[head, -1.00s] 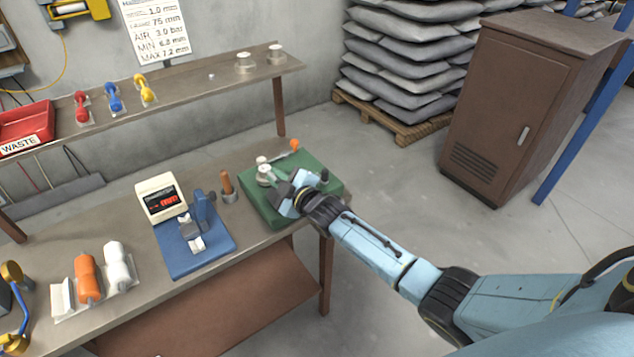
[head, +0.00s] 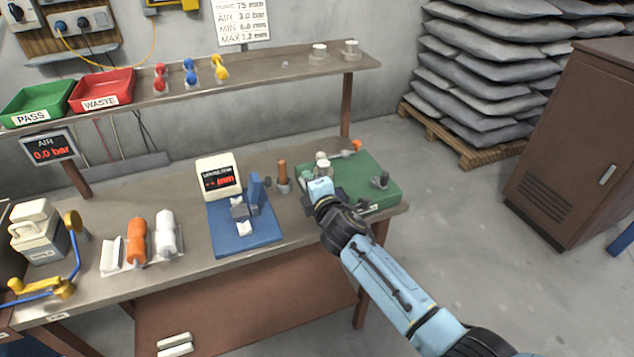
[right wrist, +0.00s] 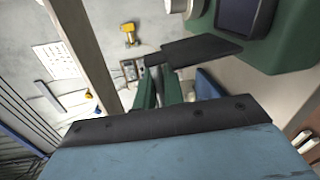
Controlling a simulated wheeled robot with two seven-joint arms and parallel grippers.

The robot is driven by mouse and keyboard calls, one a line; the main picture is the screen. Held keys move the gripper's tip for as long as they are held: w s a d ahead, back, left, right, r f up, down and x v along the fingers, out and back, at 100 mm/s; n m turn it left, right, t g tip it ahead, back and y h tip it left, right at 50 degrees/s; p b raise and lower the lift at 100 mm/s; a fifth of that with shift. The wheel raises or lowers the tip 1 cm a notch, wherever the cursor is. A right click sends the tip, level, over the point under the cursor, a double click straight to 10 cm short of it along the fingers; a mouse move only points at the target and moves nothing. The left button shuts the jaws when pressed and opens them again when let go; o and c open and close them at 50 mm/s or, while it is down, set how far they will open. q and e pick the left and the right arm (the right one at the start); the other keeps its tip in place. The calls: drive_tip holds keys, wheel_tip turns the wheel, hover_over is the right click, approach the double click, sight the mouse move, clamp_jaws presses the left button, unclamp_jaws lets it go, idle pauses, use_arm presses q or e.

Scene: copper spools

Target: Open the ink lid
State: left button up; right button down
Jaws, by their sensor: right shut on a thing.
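My right gripper (head: 312,200) is low at the front left edge of the green base (head: 365,165), and my arm hides part of it in the head view. In the right wrist view the gripper (right wrist: 157,62) is shut on a dark flat plate (right wrist: 202,50), which looks like the ink lid. The plate is tilted and apart from the base. A dark square recess (right wrist: 243,15) shows uncovered in the base, beside a white round part (right wrist: 183,5). White-topped round parts (head: 324,166) stand on the base's left side. My left gripper is not in view.
Left of the base stand a brown-handled tool (head: 283,176) in a holder and a blue gauge stand (head: 262,232). Orange (head: 137,240) and white spools (head: 166,230) lie farther left. A shelf (head: 270,72) runs behind. An orange-tipped lever (head: 357,145) is at the base's back.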

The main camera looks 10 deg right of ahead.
drive_tip(key=shift+s+a+f+n+b, duration=0.1)
drive_tip(key=shift+a+f+n+b, duration=0.15)
drive_tip(key=shift+a+n, duration=0.3)
drive_tip(key=c, duration=1.6)
unclamp_jaws()
drive_tip(key=shift+c, duration=0.2)
drive_tip(key=shift+d, duration=0.1)
drive_tip(key=shift+s+d, duration=0.15)
drive_tip(key=shift+s, duration=0.45)
drive_tip(key=p+v, duration=0.2)
drive_tip(key=v, duration=1)
